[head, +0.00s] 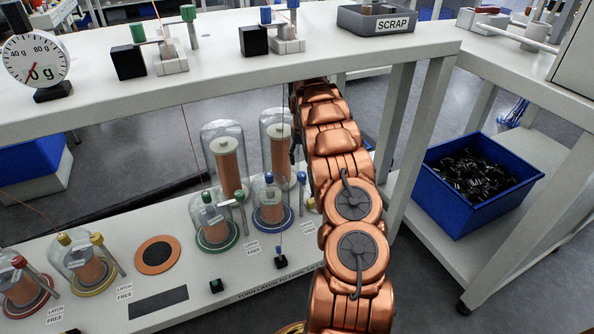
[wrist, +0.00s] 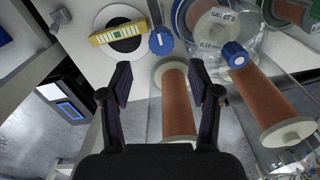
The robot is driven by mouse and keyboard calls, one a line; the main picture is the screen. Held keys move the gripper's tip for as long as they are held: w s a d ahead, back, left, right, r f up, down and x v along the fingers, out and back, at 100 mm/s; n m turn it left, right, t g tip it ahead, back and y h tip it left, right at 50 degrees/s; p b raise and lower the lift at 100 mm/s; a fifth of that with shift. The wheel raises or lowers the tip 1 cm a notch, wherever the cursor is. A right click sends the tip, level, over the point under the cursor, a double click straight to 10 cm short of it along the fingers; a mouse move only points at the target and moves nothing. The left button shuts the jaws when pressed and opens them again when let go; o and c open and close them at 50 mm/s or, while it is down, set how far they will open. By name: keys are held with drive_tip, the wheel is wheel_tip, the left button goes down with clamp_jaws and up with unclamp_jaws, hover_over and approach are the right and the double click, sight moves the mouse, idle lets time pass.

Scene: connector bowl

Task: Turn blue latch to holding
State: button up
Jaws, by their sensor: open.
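The blue latch shows in the head view as a blue-topped post (head: 302,177), right of the blue-based glass dome (head: 269,215). In the wrist view a blue knob (wrist: 160,42) with a pale mark, which looks like this latch, lies just beyond my fingertips. My gripper (wrist: 160,80) is open, with one finger on each side and nothing held. A copper spool (wrist: 176,105) shows between the fingers, and I cannot tell how far below them it is. In the head view my gripper is hidden behind my copper arm and the shelf.
Right of the knob stands a dome with a blue cap (wrist: 235,55); left is a yellow bar (wrist: 117,35) over a dark disc. The upper shelf (head: 220,75) overhangs my arm. Other domes with green (head: 216,235) and yellow bases stand left. A blue bin (head: 470,190) stands right.

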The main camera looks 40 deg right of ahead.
sight(302, 174)
wheel_tip(302, 174, down, 8)
drive_tip(key=shift+a+r+b, duration=0.15)
drive_tip(key=shift+r+b, duration=0.1)
drive_tip(key=shift+b, duration=0.85)
drive_tip(key=shift+c, duration=0.4)
clamp_jaws()
